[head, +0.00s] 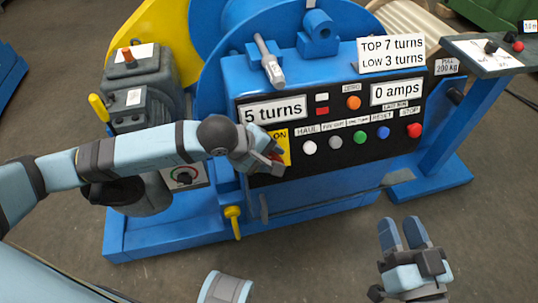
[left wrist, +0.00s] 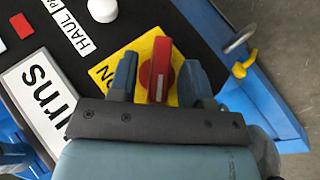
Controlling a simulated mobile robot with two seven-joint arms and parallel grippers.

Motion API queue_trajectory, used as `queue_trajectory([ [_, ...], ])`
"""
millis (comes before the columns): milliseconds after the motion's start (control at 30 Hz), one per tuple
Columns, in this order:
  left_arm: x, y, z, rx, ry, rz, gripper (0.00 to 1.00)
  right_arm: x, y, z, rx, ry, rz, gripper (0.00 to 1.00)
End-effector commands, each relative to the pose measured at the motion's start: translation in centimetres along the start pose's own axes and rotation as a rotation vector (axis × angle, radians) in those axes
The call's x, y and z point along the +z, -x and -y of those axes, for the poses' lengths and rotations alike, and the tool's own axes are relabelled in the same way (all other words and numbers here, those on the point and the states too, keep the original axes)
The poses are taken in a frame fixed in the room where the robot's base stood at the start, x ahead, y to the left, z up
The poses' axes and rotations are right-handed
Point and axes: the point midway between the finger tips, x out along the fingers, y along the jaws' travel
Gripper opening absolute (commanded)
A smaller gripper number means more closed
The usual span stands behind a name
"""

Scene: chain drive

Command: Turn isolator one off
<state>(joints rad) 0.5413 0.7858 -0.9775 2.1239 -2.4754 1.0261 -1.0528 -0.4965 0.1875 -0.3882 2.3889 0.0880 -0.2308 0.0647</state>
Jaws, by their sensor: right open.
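The isolator is a red handle (left wrist: 158,68) on a yellow plate (left wrist: 106,70) whose label ends in "ON". In the head view the plate (head: 284,150) is at the lower left of the black panel, partly hidden by my left gripper (head: 270,160). In the left wrist view my left gripper (left wrist: 159,80) has one finger on each side of the red handle. The fingers stand apart, with narrow gaps beside the handle; any contact is hard to tell. My right gripper (head: 405,235) is open and empty, in front of the machine at lower right.
The black panel (head: 330,170) has a row of buttons, with a red stop button (head: 414,130) at right. A yellow-handled valve (head: 233,220) is below. Open floor lies in front.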

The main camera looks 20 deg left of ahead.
Motion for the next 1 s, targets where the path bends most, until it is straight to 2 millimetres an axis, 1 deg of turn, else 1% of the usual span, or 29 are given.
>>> queue_trajectory([
  [67,0.0,0.1,0.0,0.0,0.0,0.0,0.45,0.0,0.0,0.0,0.0,0.0,0.0,0.43],
  [167,0.0,0.7,0.0,0.0,0.0,0.0,0.45,-0.1,0.0,0.0,0.001,0.003,0.004,0.43],
  [267,0.0,2.2,-0.1,0.0,-0.001,0.0,0.45,-0.2,0.0,-0.2,0.007,0.01,0.017,0.43],
  [367,0.0,4.4,-0.1,0.0,-0.002,-0.002,0.45,0.3,0.1,-0.6,0.02,0.018,0.054,0.43],
  [500,-0.1,7.7,-0.1,-0.001,-0.001,-0.003,0.45,1.9,0.6,-1.0,0.044,0.017,0.125,0.43],
  [600,-0.1,9.8,-0.1,-0.001,-0.001,-0.003,0.45,3.0,0.8,-1.5,0.063,0.017,0.168,0.43],
  [700,0.0,11.6,-0.1,-0.001,-0.002,-0.002,0.45,3.5,1.1,-1.9,0.076,0.019,0.195,0.43],
  [833,0.0,13.1,0.0,-0.001,0.0,-0.001,0.45,4.3,1.4,-2.0,0.083,0.022,0.228,0.43],
  [1000,0.0,13.8,0.0,0.0,0.0,-0.001,0.45,4.5,1.5,-2.2,0.086,0.026,0.236,0.43],
])
